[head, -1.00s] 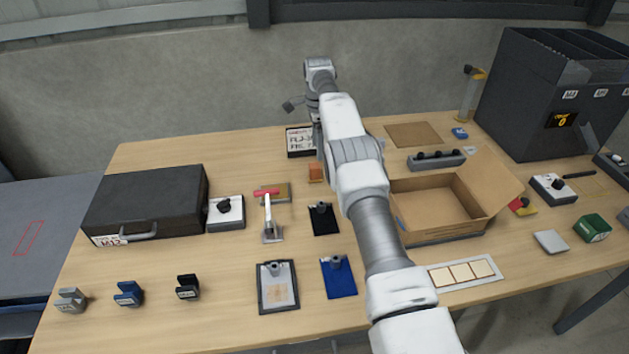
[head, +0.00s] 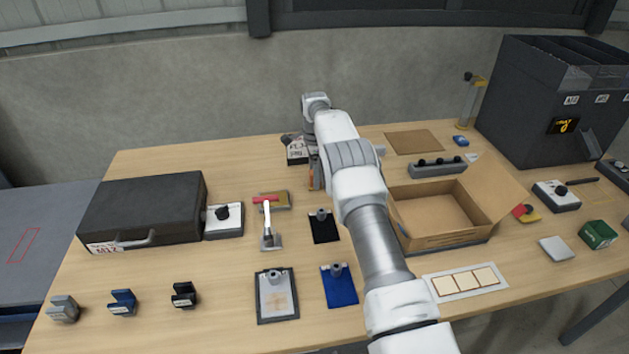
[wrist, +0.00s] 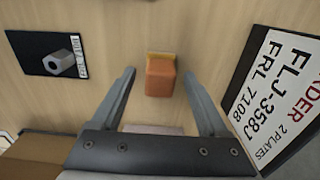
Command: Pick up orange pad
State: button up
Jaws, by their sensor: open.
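The orange pad (wrist: 160,78) shows in the wrist view as a small orange block with a yellow strip at its far edge, on the wooden table. My gripper (wrist: 159,84) is open, with one finger on each side of the pad in that view and clear gaps between. I cannot tell how high the fingers are above the table. In the head view only a sliver of the orange pad (head: 311,183) shows; my arm and gripper (head: 313,178) hide the rest.
A licence-plate order board (wrist: 280,95) lies close by the right finger. A black clipboard (wrist: 48,56) lies to the left. In the head view an open cardboard box (head: 440,240) stands right of my arm, and a toggle clamp (head: 268,225) stands to the left.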

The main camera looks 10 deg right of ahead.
grip_shut()
dwell(0.3)
jog(key=shift+r, duration=0.6)
notch_tip(320, 180, up, 3)
jog(key=shift+f, duration=0.1)
jog(key=s+d+r, duration=0.6)
jog(key=d+r, duration=0.1)
jog(key=d, duration=0.3)
jog(key=shift+b, duration=0.35)
